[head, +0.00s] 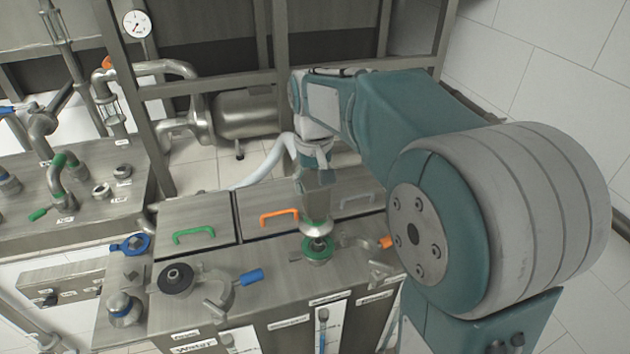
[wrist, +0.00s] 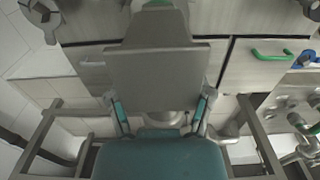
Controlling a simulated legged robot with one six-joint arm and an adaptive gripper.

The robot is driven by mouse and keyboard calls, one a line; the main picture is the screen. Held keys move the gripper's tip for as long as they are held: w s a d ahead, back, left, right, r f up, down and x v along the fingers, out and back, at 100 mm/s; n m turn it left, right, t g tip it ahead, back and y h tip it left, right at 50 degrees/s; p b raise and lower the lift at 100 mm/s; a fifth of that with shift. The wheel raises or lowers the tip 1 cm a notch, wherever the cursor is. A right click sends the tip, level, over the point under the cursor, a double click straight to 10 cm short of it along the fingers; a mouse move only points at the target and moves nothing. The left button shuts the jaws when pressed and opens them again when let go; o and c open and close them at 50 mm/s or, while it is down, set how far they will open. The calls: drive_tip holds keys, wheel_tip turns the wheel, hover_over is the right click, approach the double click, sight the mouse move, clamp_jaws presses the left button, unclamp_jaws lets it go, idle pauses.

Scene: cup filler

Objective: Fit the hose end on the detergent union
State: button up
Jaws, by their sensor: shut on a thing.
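My gripper (head: 318,185) points down over the cabinet top in the head view, shut on the metal hose end (head: 316,227). The pale hose (head: 262,168) runs from behind the gripper down to the left. Straight below the hose end is a union with a green ring (head: 317,252) and a dark centre. The hose end looks upright and roughly lined up over it; I cannot tell whether they touch. The labels on the cabinet front are too small to tell which names the detergent union. In the wrist view, my own parts fill the middle and hide the union.
A black-topped union (head: 176,278) with a blue-handled clamp (head: 248,277) stands left on the cabinet top. An orange-tipped clamp (head: 383,243) lies close right of the green ring. Lids with green (head: 194,234) and orange (head: 279,215) handles lie behind.

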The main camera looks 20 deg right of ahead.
drive_tip(key=shift+d+f, duration=0.2)
drive_tip(key=shift+f, duration=0.5)
drive_tip(key=shift+d+f, duration=0.15)
drive_tip(key=shift+f, duration=0.55)
drive_tip(key=shift+a+f, duration=0.15)
drive_tip(key=shift+f, duration=0.2)
drive_tip(key=shift+f, duration=1.55)
drive_tip(key=o, duration=1.3)
drive_tip(key=shift+f, duration=0.1)
